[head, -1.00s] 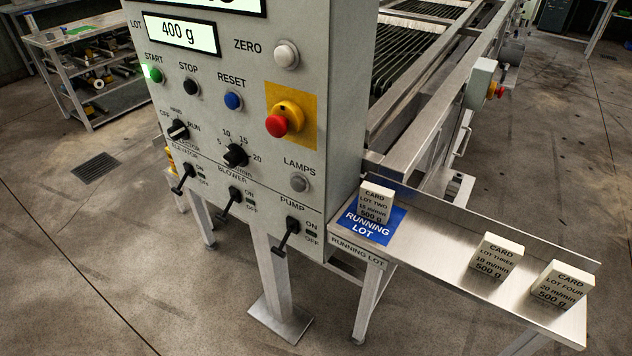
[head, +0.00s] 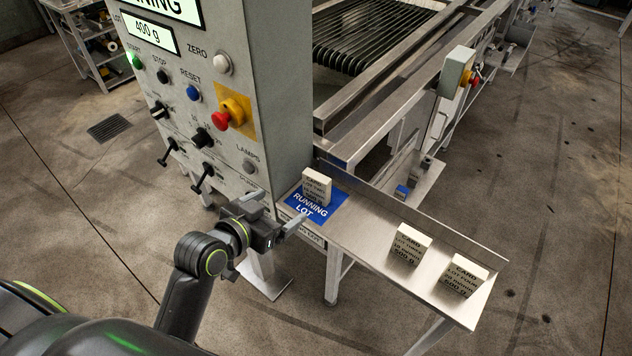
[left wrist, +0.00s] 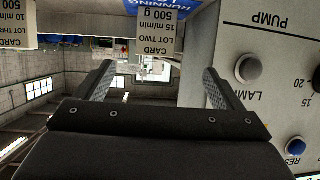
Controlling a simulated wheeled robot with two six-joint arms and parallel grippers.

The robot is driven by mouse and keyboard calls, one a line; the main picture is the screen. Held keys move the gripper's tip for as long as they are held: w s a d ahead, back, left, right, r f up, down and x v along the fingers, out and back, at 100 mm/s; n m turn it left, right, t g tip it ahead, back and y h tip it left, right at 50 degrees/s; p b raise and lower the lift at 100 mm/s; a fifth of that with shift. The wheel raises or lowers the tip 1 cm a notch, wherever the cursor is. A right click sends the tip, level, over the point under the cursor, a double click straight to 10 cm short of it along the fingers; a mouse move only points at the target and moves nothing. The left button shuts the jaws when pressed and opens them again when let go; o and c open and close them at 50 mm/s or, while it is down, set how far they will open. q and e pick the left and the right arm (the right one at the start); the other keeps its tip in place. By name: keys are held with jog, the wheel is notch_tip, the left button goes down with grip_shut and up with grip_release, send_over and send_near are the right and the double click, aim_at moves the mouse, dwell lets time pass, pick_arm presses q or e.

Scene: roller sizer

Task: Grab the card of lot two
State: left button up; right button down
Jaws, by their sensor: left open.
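The card of lot two (head: 316,187) is a small cream block standing upright on the blue running lot patch (head: 325,208) at the left end of the metal shelf. In the left wrist view the card of lot two (left wrist: 156,33) appears upside down, ahead of and between the fingers. My left gripper (head: 292,222) is open and empty, just in front and to the left of the card, apart from it. Its two fingers also show in the left wrist view (left wrist: 155,85). My right gripper is in neither view.
The card of lot three (head: 409,245) and the card of lot four (head: 462,276) stand farther right on the shelf (head: 365,228). The control panel (head: 225,95) with knobs and levers rises close to my left gripper. The shelf between the cards is clear.

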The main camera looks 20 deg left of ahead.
aim_at(314, 186)
pick_arm(q)
jog(key=p+x, duration=0.2)
jog(key=x, duration=1)
jog(key=shift+w+d+p, duration=0.2)
jog(key=shift+w+p, duration=0.15)
jog(key=shift+p, duration=0.2)
jog(key=p+x, duration=0.1)
jog(key=x, duration=0.2)
jog(key=shift+d, duration=0.15)
jog(key=shift+w+d+f, duration=0.15)
jog(key=shift+w+f, duration=0.25)
jog(key=shift+w, duration=0.2)
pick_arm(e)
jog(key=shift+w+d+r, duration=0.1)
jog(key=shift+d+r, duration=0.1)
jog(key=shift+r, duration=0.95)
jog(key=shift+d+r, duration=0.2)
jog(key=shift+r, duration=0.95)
pick_arm(q)
jog(key=c, duration=1.1)
jog(key=shift+r, duration=0.1)
